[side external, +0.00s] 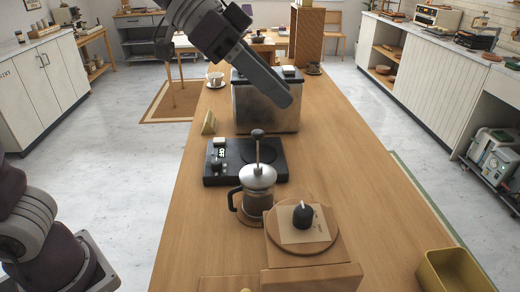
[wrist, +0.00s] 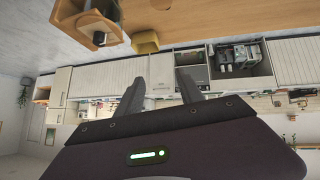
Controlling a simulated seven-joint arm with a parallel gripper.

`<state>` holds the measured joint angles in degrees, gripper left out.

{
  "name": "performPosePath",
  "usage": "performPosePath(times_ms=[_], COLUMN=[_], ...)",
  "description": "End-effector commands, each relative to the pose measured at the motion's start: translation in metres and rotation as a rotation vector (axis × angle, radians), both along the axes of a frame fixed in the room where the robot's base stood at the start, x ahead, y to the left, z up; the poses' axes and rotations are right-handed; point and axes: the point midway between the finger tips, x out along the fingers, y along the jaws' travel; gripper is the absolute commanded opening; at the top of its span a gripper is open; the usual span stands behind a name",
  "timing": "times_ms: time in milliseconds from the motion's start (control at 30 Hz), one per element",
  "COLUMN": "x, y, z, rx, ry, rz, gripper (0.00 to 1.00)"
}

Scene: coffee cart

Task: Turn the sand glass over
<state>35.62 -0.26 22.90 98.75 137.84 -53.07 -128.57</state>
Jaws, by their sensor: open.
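I cannot make out a sand glass in either view. My gripper (side external: 287,97) is up over the counter, in front of the metal box at the far half in the side external view. In the wrist view my gripper (wrist: 161,86) has its two dark fingers apart, with nothing between them. Part of the metal box is hidden behind my gripper.
The wooden counter (side external: 355,175) holds the metal box (side external: 262,112), a black scale (side external: 270,150), a French press (side external: 258,187), a wooden block with a black knob (side external: 303,216) and a yellow bin (side external: 452,272). A white cup (side external: 215,79) stands far left. The counter's right side is mostly clear.

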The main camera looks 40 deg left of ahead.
Motion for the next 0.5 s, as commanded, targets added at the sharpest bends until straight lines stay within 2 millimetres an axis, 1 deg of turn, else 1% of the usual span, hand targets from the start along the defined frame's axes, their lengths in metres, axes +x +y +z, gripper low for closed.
performPosePath(times_ms=[33, 100, 167, 200, 267, 300, 367, 400, 500], x=[-0.008, -0.019, -0.029, -0.031, -0.031, -0.031, -0.031, -0.031, -0.030], y=[0.006, 0.021, 0.037, 0.039, 0.039, 0.039, 0.040, 0.040, 0.040], z=[-0.016, -0.036, -0.050, -0.067, -0.094, -0.112, -0.140, -0.159, -0.191], rx=[0.075, 0.192, 0.300, 0.303, 0.298, 0.298, 0.297, 0.296, 0.293], ry=[0.086, 0.210, 0.309, 0.322, 0.321, 0.321, 0.321, 0.321, 0.314], rz=[-0.013, -0.006, 0.016, 0.022, 0.024, 0.025, 0.027, 0.027, 0.026], gripper=[0.44, 0.44, 0.44, 0.44, 0.44, 0.44, 0.44, 0.44, 0.44])
